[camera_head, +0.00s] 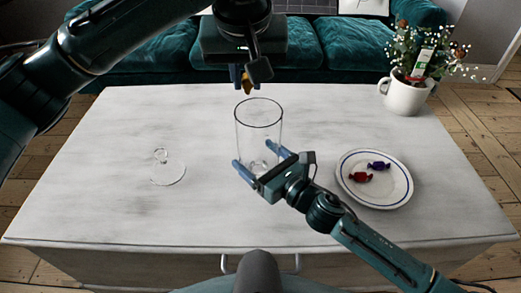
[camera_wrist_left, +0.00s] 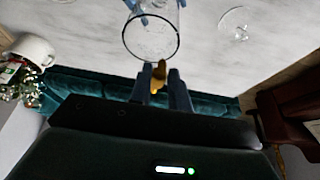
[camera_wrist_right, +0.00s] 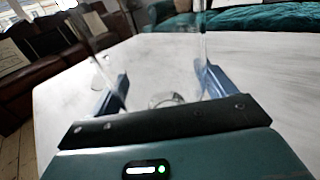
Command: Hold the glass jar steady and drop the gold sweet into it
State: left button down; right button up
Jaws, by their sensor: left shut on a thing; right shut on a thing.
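The clear glass jar (camera_head: 258,124) stands upright and open at the middle of the white table. My right gripper (camera_head: 258,165) is shut on the jar near its base, one finger on each side; the right wrist view shows the jar (camera_wrist_right: 203,45) between the blue fingers. The gold sweet (camera_head: 247,84) is in my left gripper (camera_head: 241,78), above and slightly behind the jar's rim. The left wrist view shows the sweet (camera_wrist_left: 158,75) pinched between the fingertips, close to the jar's rim (camera_wrist_left: 151,37). The jar's glass lid (camera_head: 167,168) lies on the table to the left.
A blue-rimmed white plate (camera_head: 390,195) on the right holds a red sweet (camera_head: 360,177) and a purple sweet (camera_head: 379,166). A white mug with a plant (camera_head: 404,97) stands at the back right. The table's left part is mostly clear. A green sofa is behind.

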aim_at(248, 105)
pick_arm(q)
jog(key=shift+f, duration=2.9)
jog(key=c, duration=1.2)
grip_release()
jog(key=shift+c, duration=0.2)
jog(key=v, duration=1.2)
